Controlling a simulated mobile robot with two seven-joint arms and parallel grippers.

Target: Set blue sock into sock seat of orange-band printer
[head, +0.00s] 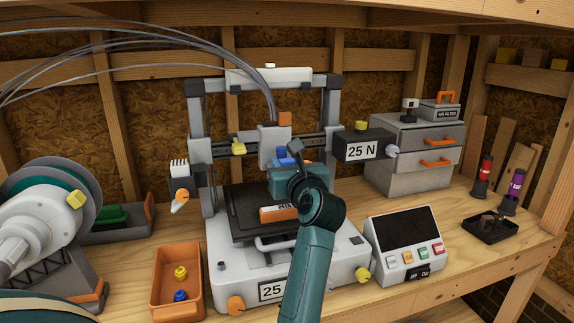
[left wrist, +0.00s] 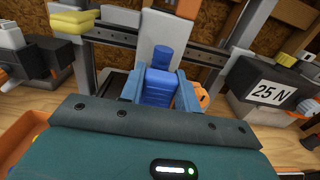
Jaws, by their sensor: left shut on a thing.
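The printer (head: 215,260) stands mid-bench with a dark bed. Its grey-white toolhead (head: 273,148) carries an orange piece (head: 285,119); the toolhead also shows in the left wrist view (left wrist: 160,35). My left gripper (head: 283,162) is over the bed, just below and in front of the toolhead. In the left wrist view its fingers (left wrist: 159,90) are shut on the blue sock (left wrist: 160,78), whose narrower end points at the toolhead. The sock seat cannot be made out; whether the sock touches the toolhead I cannot tell. My right gripper is not in view.
An orange tray (head: 154,290) with a yellow and a blue piece stands left of the printer. A control box (head: 405,232) stands right, drawers (head: 425,180) behind it. A large spool (head: 85,185) is at left. A black "25 N" box (head: 362,147) sits at the gantry's right.

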